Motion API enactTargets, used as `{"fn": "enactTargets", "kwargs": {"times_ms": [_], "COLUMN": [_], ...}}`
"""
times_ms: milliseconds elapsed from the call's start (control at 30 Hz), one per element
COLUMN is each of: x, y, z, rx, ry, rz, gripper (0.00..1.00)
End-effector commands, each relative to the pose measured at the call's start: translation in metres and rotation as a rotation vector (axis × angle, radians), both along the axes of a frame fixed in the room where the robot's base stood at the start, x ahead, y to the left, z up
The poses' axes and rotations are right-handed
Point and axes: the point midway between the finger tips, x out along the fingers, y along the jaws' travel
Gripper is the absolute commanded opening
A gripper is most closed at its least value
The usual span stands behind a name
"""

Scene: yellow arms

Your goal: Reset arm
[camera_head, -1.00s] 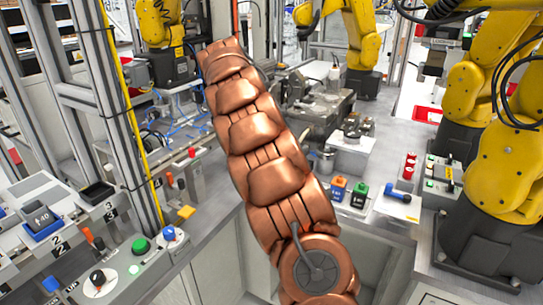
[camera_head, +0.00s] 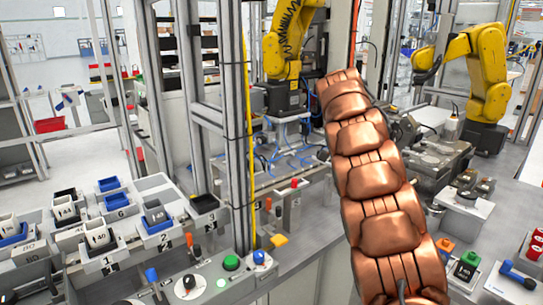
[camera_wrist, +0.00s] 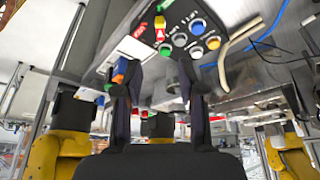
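My copper-coloured arm crosses the right half of the head view, rising from the bottom toward the upper middle; its gripper end is not visible there. In the wrist view, my gripper (camera_wrist: 157,82) shows two dark fingers standing apart, with nothing held between them. The wrist view looks tilted or upside down. Beyond the fingers are a dark control panel with coloured buttons (camera_wrist: 180,35) and a pale work surface.
In the head view, yellow robot arms (camera_head: 482,70) stand behind the bench. A metal frame post (camera_head: 232,130) rises left of my arm. Bins with parts (camera_head: 108,253) and a button panel (camera_head: 205,283) fill the lower left.

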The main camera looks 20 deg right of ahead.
Motion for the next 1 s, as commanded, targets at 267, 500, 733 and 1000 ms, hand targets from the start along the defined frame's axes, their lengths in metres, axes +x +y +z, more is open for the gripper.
{"fn": "enactTargets", "kwargs": {"times_ms": [267,500,733,1000], "x": [-0.007,-0.034,-0.068,-0.116], "y": [0.012,0.055,0.1,0.155], "z": [0.009,0.027,0.036,0.034], "rx": [0.014,0.074,0.149,0.25], "ry": [0.021,0.086,0.139,0.189], "rz": [0.056,0.261,0.494,0.792], "gripper": [0.4,0.4,0.4,0.4]}}
